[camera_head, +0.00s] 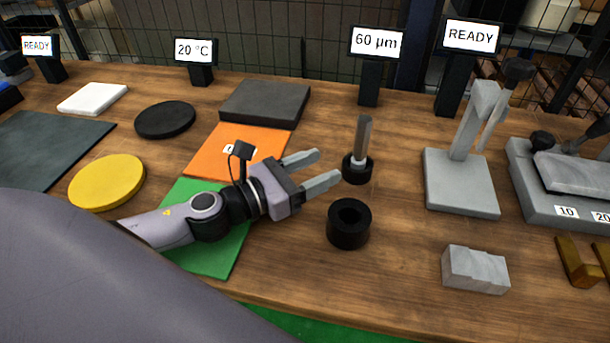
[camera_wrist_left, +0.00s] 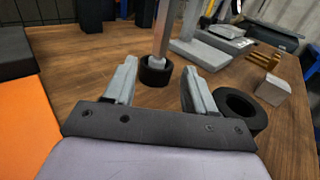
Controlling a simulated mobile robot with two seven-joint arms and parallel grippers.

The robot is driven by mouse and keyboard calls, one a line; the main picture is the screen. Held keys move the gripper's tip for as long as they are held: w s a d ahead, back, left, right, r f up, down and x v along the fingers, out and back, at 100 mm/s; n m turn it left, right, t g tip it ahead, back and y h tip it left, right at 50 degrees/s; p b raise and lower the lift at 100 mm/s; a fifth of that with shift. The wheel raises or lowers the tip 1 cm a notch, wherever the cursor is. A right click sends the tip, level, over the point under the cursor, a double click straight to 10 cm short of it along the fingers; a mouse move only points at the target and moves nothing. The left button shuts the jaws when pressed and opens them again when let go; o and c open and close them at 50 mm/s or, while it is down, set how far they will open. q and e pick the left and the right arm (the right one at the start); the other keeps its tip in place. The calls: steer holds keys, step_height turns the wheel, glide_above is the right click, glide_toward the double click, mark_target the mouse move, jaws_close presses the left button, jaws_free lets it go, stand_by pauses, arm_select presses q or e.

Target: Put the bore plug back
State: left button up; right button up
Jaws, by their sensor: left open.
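The bore plug (camera_head: 362,140) is a grey metal rod with a light lower part, standing upright in a small black round base (camera_head: 358,168) on the wooden table. It also shows in the left wrist view (camera_wrist_left: 164,32), ahead of and between my finger tips. My left gripper (camera_head: 324,170) is open and empty, just left of the plug, with its fingers pointing towards it and apart from it. A thick black ring (camera_head: 348,224) with an open bore lies in front of the plug; it also shows in the left wrist view (camera_wrist_left: 240,110). My right gripper is not in view.
A "60 µm" display (camera_head: 376,42) stands behind the plug. A grey stand (camera_head: 461,180) is to the right, with a grey stepped block (camera_head: 475,269) in front. Orange (camera_head: 200,150) and green (camera_head: 222,258) mats lie left, beneath my arm. Bare table surrounds the ring.

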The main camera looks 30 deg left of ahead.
arm_select(q)
steer(key=shift+s+a+f, duration=0.1)
steer(key=shift+s+a, duration=0.25)
steer(key=shift+s, duration=0.3)
steer(key=shift+s+a, duration=0.1)
steer(key=shift+s, duration=0.2)
